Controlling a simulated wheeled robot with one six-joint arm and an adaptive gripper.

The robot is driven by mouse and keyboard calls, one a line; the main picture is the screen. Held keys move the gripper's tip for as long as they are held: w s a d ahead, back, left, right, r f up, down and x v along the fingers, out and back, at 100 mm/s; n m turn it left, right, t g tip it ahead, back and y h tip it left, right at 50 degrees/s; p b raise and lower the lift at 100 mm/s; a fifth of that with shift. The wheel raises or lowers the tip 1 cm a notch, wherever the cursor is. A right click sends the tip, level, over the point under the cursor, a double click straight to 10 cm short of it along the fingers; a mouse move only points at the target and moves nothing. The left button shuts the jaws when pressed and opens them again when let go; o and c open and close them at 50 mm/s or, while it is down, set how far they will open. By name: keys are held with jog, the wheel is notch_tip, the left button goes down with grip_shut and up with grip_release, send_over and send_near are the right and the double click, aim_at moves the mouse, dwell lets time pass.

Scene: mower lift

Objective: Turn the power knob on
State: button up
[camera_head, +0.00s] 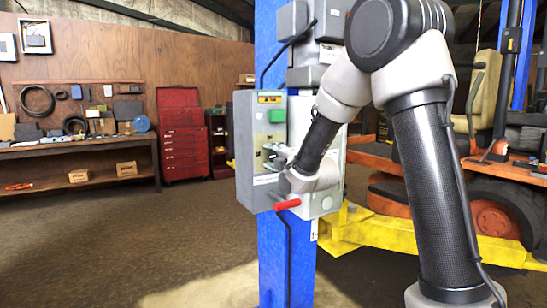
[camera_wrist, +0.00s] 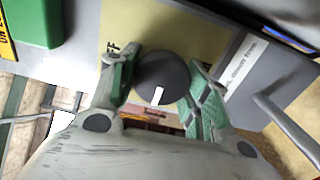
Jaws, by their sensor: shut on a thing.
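The power knob (camera_wrist: 162,78) is a round black knob with a white pointer mark. In the wrist view it sits between my gripper's two green-padded fingers (camera_wrist: 158,92), which are shut on it. The white mark points toward the bottom of the wrist view. Part of a label reading "FF" shows just left of the knob. The knob is on the front panel of the grey control box (camera_head: 246,130). In the head view my gripper (camera_head: 268,158) is at that panel and hides the knob.
A green button (camera_wrist: 38,22) is above the knob on the panel, also in the head view (camera_head: 277,116). A red-handled lever (camera_head: 287,204) sticks out below my gripper. The blue post (camera_head: 272,260) carries the boxes. An orange mower (camera_head: 400,190) stands at the right on yellow lift parts (camera_head: 420,235).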

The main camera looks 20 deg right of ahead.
jog(key=o, duration=1)
jog(key=v, duration=0.7)
jog(key=shift+s, duration=0.3)
jog(key=s+d+f+m+g+h, duration=0.1)
jog(key=s+d+m+g, duration=0.2)
jog(key=s+m, duration=0.4)
jog(key=s+d+f+m+g+h, duration=0.2)
jog(key=s+d+m+g, duration=0.2)
jog(key=s, duration=1.3)
jog(key=s+d+f+m+g+h, duration=0.1)
jog(key=s+d+m+g, duration=0.3)
jog(key=s+m, duration=0.6)
jog(key=shift+s+d+f+g+h, duration=0.15)
jog(key=shift+s+f+g, duration=0.2)
jog(key=shift+s+g, duration=0.25)
jog(key=shift+s+d+f+g+h, duration=0.15)
jog(key=shift+s+f+g, duration=0.2)
jog(key=shift+s+g, duration=0.25)
